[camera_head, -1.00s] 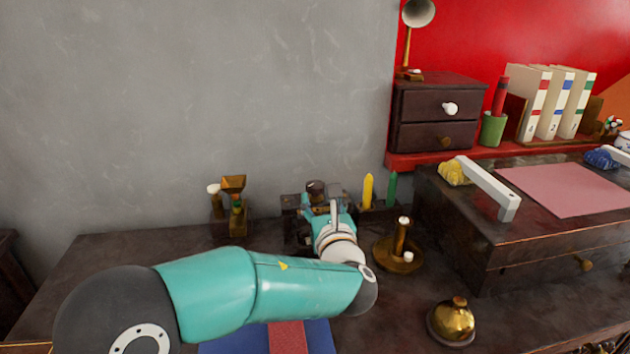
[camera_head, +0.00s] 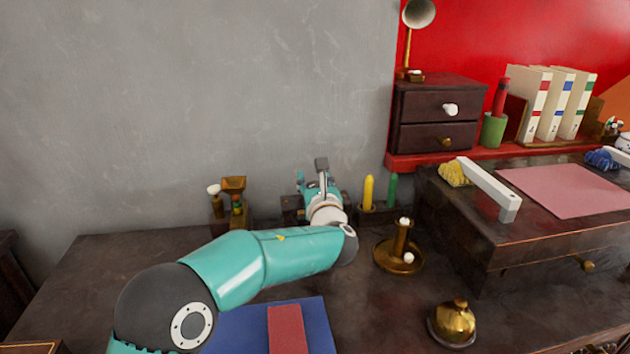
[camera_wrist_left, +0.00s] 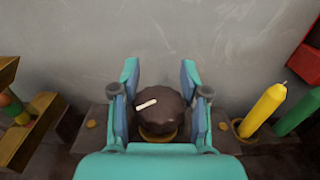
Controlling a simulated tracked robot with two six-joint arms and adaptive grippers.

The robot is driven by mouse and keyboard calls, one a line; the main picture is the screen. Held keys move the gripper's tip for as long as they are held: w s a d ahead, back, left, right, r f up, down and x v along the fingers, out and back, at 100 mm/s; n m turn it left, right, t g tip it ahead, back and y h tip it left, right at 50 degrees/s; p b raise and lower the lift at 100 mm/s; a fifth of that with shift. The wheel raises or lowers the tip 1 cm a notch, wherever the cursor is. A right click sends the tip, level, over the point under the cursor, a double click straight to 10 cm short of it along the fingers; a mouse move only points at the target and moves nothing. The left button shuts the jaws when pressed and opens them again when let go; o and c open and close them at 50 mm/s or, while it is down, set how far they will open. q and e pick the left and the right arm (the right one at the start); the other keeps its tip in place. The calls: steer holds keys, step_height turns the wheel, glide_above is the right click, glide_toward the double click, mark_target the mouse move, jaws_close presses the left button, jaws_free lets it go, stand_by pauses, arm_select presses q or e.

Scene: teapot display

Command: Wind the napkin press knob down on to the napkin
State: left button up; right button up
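The press knob (camera_wrist_left: 160,110) is dark, round and scalloped, with a white mark on top. In the left wrist view it sits above a brass collar on the dark press body (camera_wrist_left: 97,124), which has brass studs. My left gripper (camera_wrist_left: 160,88) is open, with one finger on each side of the knob; I cannot tell whether either touches it. In the head view my left gripper (camera_head: 316,178) is at the press (camera_head: 290,203) by the wall and hides the knob. I cannot make out a napkin in the press. My right gripper is not in view.
A brass hopper stand (camera_head: 234,200) is left of the press. Yellow (camera_head: 368,191) and green (camera_head: 391,190) candles stand close on its right. A brass candleholder (camera_head: 399,255), a bell (camera_head: 452,322) and a blue mat (camera_head: 240,325) with a red strip are nearer.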

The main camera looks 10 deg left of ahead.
arm_select(q)
steer(key=c, duration=0.7)
steer(key=shift+d+f, duration=0.1)
steer(key=shift+d, duration=0.15)
jaws_close()
steer(key=shift+w+a, duration=0.1)
steer(key=shift+f+m+t+h+b, duration=0.3)
steer(key=shift+m+h+b, duration=0.2)
steer(key=shift+h+b, duration=0.4)
jaws_free()
steer(key=m+h+b, duration=0.1)
steer(key=h+b, duration=0.1)
steer(key=b, duration=0.2)
steer(key=m+h+b, duration=0.2)
steer(key=h+b, duration=0.1)
steer(key=b, duration=0.1)
steer(key=d+m+h+b, duration=0.1)
steer(key=m+h+b, duration=0.1)
steer(key=b, duration=0.2)
steer(key=shift+f+t+h, duration=0.2)
steer(key=shift+t+h, duration=0.1)
steer(key=shift+w+r+m+h+b, duration=0.1)
steer(key=shift+m+h+b, duration=0.5)
steer(key=shift+h+b, duration=0.4)
steer(key=shift+d, duration=0.1)
steer(key=shift+r+b, duration=0.15)
steer(key=shift+b, duration=0.45)
steer(key=shift+m, duration=0.3)
